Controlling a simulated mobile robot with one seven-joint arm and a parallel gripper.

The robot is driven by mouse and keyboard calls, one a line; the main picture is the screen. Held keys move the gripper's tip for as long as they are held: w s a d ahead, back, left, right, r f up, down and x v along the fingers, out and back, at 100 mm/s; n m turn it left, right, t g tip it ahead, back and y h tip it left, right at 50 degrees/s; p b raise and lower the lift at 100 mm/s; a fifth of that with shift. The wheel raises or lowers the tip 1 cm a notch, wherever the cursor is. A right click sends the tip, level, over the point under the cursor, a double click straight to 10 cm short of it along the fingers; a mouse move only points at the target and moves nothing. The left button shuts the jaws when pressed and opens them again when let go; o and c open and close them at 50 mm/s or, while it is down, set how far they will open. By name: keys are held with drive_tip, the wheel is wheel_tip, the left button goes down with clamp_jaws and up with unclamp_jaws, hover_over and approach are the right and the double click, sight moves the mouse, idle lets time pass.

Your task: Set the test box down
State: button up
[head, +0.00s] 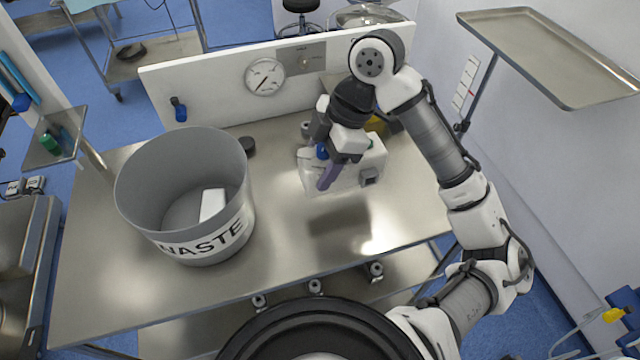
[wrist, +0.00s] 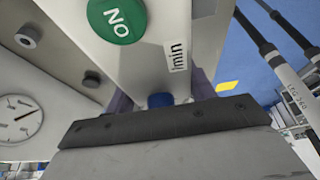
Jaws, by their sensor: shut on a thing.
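The white test box (head: 350,175) hangs from my gripper above the steel table (head: 285,240). A dark shadow lies on the tabletop below it, apart from its lower edge. My gripper (head: 325,170) is shut on the box, with a purple finger against its near side. In the wrist view the box (wrist: 150,55) fills the middle, close to the camera, with a green "NO" disc, a "/min" label and a blue knob. The gripper (wrist: 160,100) shows there as purple fingers partly hidden behind the dark wrist edge. The box's underside is hidden.
A grey waste bin (head: 205,245) stands on the table's left, with a white item inside. A small dark round object (head: 247,146) lies behind it. A white panel with a gauge (head: 265,77) lines the back. The tabletop's front middle is clear. A steel tray (head: 550,50) hangs upper right.

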wheel_tip(320, 180, down, 7)
drive_tip(key=shift+f, duration=0.2)
drive_tip(key=shift+f, duration=0.1)
drive_tip(key=o, duration=1.2)
drive_tip(key=b+v, duration=0.1)
drive_tip(key=v, duration=1.1)
